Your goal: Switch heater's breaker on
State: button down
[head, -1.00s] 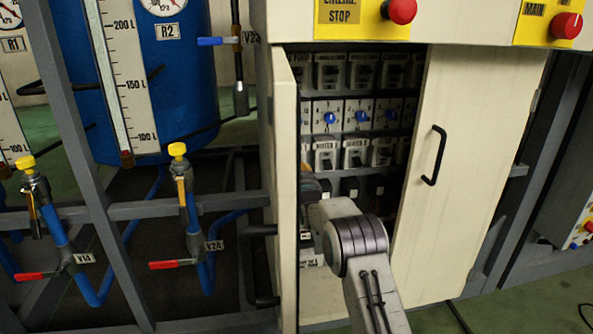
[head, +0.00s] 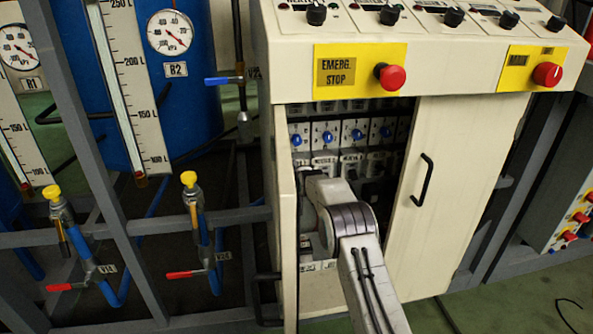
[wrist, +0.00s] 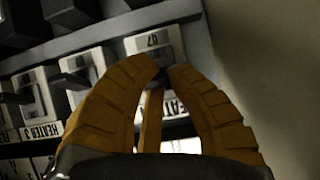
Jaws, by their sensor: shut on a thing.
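A row of white breakers with dark levers shows inside the open cabinet in the head view, including one breaker (head: 350,163) right of my wrist. In the wrist view, the yellow-brown fingers of my gripper (wrist: 165,74) are closed in at the lower part of a breaker (wrist: 155,41) with a small printed tag. My gripper is shut on its dark lever, which the fingertips mostly hide. A label starting "HEATE" (wrist: 176,108) shows partly between the fingers. Another breaker (wrist: 78,68) stands left, near a "HEATER 3" label (wrist: 38,133). My arm hides the gripper in the head view.
The cabinet's left door (head: 286,205) stands open close to my arm. The right door (head: 455,190) has a black handle. A row of blue knobs (head: 327,137) sits above the breakers. The emergency stop button (head: 390,77) is on the panel above. Pipes and valves stand left.

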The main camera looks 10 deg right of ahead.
jog(key=shift+d+g+p, duration=0.4)
jog(key=shift+g+p, duration=0.1)
jog(key=shift+p, duration=0.55)
jog(key=c, duration=1.4)
grip_release()
jog(key=shift+d, duration=0.15)
jog(key=o, duration=0.3)
jog(key=shift+o, duration=0.4)
jog(key=shift+a+r, duration=0.1)
jog(key=shift+a, duration=0.1)
jog(key=shift+a+r, duration=0.1)
jog(key=v, duration=1.1)
jog(key=shift+s+r, duration=0.2)
jog(key=shift+s, duration=0.15)
